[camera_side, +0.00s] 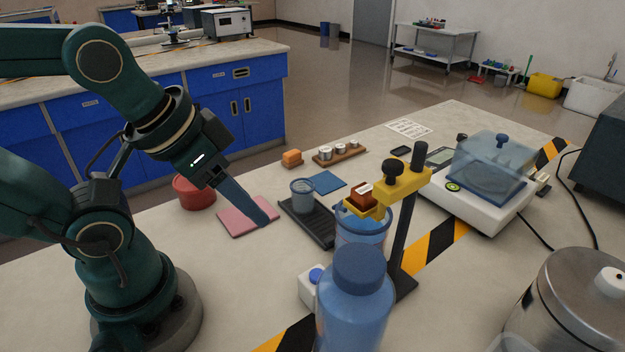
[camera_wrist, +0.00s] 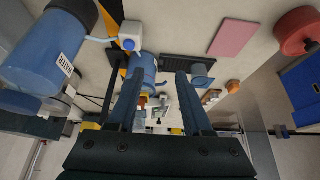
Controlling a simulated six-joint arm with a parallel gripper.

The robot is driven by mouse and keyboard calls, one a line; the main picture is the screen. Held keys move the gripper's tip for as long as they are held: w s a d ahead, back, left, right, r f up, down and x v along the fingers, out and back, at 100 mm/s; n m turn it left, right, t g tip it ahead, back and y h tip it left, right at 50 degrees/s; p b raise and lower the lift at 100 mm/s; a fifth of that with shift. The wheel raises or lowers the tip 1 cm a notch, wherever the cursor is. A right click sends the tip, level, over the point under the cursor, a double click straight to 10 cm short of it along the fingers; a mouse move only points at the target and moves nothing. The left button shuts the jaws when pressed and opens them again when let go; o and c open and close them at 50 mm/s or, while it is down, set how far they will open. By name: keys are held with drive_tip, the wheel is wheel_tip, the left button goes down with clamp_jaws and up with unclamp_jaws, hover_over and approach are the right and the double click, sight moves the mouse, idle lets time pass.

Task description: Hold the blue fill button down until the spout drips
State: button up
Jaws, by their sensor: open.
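The blue fill button (camera_side: 316,275) is a small round cap on a white box (camera_side: 306,291), partly behind a large blue bottle (camera_side: 355,305) in the side view. In the wrist view the button (camera_wrist: 129,44) and the bottle, labelled WATER (camera_wrist: 45,52), show at upper left. A pale tube runs between bottle and box. My gripper (camera_side: 264,220) is open and empty, above the pink mat and left of the button, apart from it. Its two fingers (camera_wrist: 160,74) stand wide apart in the wrist view. I cannot make out the spout or any drip.
A small blue cup (camera_side: 302,188) stands on a black tray (camera_side: 322,233). A blue vessel (camera_side: 372,245) sits by a stand with a yellow clamp (camera_side: 405,186). A pink mat (camera_side: 241,222) and red bowl (camera_side: 193,193) lie left. A scale (camera_side: 470,195) stands right.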

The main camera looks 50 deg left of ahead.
clamp_jaws()
idle(1.8)
